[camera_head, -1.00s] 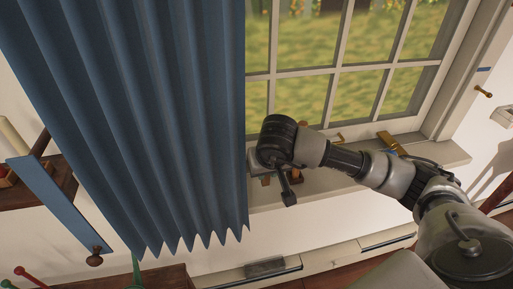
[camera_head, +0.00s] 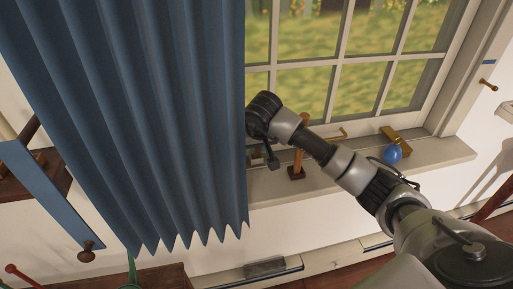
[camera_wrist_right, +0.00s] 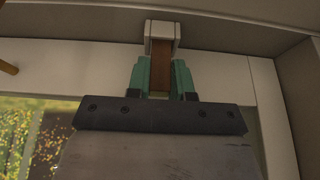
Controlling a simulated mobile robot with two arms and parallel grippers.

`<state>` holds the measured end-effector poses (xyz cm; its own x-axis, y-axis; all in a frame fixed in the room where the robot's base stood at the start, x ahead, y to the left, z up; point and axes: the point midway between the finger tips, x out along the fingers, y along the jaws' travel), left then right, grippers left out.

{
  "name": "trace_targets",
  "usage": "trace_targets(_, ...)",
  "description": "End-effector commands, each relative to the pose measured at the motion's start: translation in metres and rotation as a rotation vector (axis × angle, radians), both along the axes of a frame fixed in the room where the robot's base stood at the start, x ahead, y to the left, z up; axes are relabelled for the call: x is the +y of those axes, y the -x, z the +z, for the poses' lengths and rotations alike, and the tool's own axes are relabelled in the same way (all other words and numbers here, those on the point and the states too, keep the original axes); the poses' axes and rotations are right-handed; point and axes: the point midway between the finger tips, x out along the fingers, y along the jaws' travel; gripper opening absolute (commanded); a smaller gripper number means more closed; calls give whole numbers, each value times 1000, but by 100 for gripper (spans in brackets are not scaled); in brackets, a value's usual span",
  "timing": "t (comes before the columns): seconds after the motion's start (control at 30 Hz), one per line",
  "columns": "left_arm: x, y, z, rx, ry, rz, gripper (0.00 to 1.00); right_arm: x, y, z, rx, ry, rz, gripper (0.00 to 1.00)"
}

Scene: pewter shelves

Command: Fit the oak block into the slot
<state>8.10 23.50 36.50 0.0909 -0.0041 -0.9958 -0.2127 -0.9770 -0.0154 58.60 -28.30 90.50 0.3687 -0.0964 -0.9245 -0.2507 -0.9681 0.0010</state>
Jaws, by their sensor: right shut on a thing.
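My right gripper (camera_wrist_right: 161,80) shows in the right wrist view with its two green-tipped fingers shut on the brown oak block (camera_wrist_right: 160,68). The far end of the block is between the side walls of a pale, U-shaped slot piece (camera_wrist_right: 163,24) on the white frame. I cannot tell how deep the block sits or whether it touches the walls. In the head view my right arm reaches to the curtain's edge, where the dark wrist end (camera_head: 263,112) shows; the fingertips, block and slot cannot be made out there. My left gripper is out of view.
A blue pleated curtain (camera_head: 130,110) hangs left, close beside my right wrist. The window sill (camera_head: 440,152) holds a brown wooden upright (camera_head: 297,171), a blue ball (camera_head: 392,154) and a brass-coloured piece (camera_head: 398,138). A brown shelf (camera_head: 30,185) is at far left.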

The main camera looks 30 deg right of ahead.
Motion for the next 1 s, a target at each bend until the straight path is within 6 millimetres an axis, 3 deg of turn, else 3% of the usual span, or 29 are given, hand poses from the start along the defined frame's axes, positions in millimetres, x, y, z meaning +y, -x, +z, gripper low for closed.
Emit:
trace_targets(0.23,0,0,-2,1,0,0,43,-1,0,-3,-1,2,1,0)
trace_targets(0.27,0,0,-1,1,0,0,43,0,0,-2,-1,1,0,24)
trace_targets(0.4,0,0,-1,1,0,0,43,0,0,-1,0,1,0,46)
trace_targets(0.77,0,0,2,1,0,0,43,0,1,4,0,0,0,47)
trace_targets(1.0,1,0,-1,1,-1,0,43,3,15,43,-6,3,1,47)
